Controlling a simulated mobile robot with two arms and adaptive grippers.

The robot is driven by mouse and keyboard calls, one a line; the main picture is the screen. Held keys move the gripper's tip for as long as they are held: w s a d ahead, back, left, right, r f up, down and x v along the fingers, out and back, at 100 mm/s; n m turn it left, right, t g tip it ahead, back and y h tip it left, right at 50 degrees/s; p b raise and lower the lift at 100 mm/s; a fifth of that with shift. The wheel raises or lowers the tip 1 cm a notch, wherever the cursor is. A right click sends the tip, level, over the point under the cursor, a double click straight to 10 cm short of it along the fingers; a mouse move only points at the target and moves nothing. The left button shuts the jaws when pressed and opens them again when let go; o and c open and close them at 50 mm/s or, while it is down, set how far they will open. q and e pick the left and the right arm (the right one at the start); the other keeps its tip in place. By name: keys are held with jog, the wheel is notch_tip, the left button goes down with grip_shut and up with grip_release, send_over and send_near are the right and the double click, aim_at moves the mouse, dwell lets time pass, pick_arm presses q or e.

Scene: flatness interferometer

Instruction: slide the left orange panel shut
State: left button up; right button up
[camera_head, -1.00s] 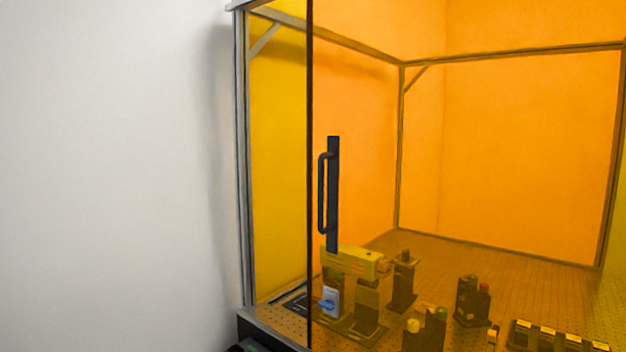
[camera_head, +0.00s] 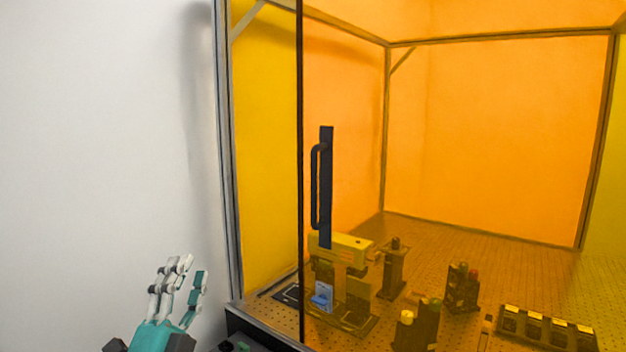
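The left orange panel (camera_head: 350,110) is a see-through sheet with a dark vertical front edge. An open gap shows between that edge and the left metal post (camera_head: 224,150) of the enclosure. A black bar handle (camera_head: 315,188) on a dark upright strip is fixed to the panel near its edge. My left gripper (camera_head: 190,270) is at the bottom left, in front of the white wall, with its fingers pointing up. Its fingers are apart with nothing between them. It is left of and below the handle, not touching the panel. My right gripper is not in view.
Behind the panel, a yellow boxy instrument (camera_head: 340,246), dark optic mounts (camera_head: 394,270) and a tray of several pieces (camera_head: 545,328) stand on a perforated board (camera_head: 460,245). The white wall (camera_head: 90,150) bounds the left side.

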pick_arm(q)
jog(key=d+r+m+g+h, duration=0.3)
jog(key=d+r+m+h, duration=0.2)
jog(key=r+m+h, duration=0.5)
jog(key=m+g, duration=0.9)
jog(key=m, duration=1.1)
send_near(312, 180)
jog(key=p+x, duration=0.7)
jog(key=x, duration=0.3)
jog(key=shift+w+d, duration=0.15)
jog(key=shift+w, duration=0.1)
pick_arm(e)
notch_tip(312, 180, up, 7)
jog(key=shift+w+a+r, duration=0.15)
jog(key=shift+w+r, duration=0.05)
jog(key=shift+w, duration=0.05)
pick_arm(q)
grip_shut()
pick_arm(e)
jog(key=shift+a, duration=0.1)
